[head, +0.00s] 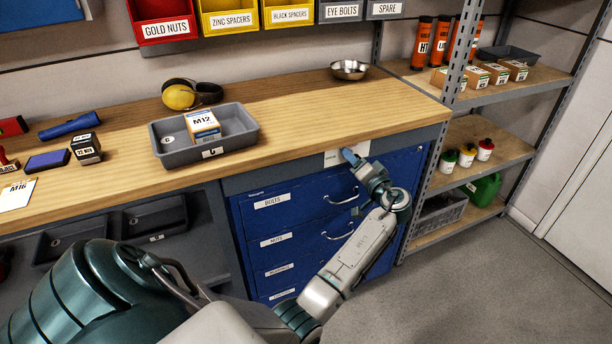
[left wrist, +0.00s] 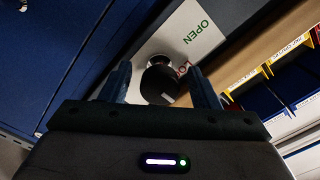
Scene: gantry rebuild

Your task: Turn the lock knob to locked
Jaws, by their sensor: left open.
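The lock knob (left wrist: 158,84) is dark and round, on a light plate (left wrist: 185,32) in the left wrist view. Green OPEN is printed on the plate; red lettering beside the knob is partly hidden. A small pale mark shows on the knob, but I cannot tell its setting. My left gripper (left wrist: 160,68) is open, with one blue finger on each side of the knob; contact is unclear. In the head view the left gripper (head: 352,158) is at the plate (head: 332,160) above the blue drawer cabinet (head: 290,225), and the knob is hidden. My right gripper is not in view.
The wooden bench top (head: 300,115) is just above the plate. It holds a grey tray (head: 180,157) with a box marked M12, ear defenders (head: 190,94) and a metal bowl (head: 349,69). A shelf post (head: 430,180) stands close to the right. Drawer handles (head: 340,197) protrude below.

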